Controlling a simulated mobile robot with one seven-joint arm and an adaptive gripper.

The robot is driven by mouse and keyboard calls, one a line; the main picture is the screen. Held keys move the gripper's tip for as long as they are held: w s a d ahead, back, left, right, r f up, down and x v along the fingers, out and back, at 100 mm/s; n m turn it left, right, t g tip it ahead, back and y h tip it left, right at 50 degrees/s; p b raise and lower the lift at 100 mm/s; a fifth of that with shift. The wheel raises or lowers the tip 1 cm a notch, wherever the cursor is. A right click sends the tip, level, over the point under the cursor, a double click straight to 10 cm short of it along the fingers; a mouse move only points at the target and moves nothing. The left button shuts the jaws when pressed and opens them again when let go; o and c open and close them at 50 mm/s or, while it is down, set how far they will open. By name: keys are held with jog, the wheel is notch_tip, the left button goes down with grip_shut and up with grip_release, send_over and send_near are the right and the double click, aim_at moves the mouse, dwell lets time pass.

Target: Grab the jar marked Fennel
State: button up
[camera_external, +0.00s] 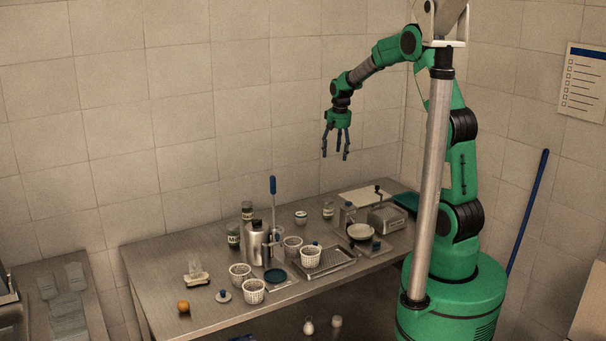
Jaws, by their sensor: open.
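Several small jars stand on the table. One labelled jar (247,210) is at the back, left of the blue-handled tool. Another labelled jar (233,236) is in front of it and to its left. A third jar (328,209) stands farther right near the back. The writing on the labels is too small to read, so I cannot tell which is marked Fennel. My gripper (335,156) is open and empty, fingers pointing down, high above the back of the table and clear of all the jars.
White perforated baskets (254,291) stand near the middle of the table (160,262). A metal bottle (257,243) and an upright blue-handled tool (273,187) rise beside them. A metal tray (328,262) and a metal box (387,217) are to the right. An orange (183,306) lies front left.

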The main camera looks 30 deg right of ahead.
jog(key=m+g+p, duration=0.1)
send_over(326, 197)
notch_tip(326, 197, down, 15)
jog(key=shift+w+f, duration=0.15)
jog(key=shift+f, duration=0.1)
jog(key=shift+f, duration=4.25)
jog(key=shift+f, duration=2.6)
jog(key=shift+c, duration=0.2)
jog(key=c, duration=1.3)
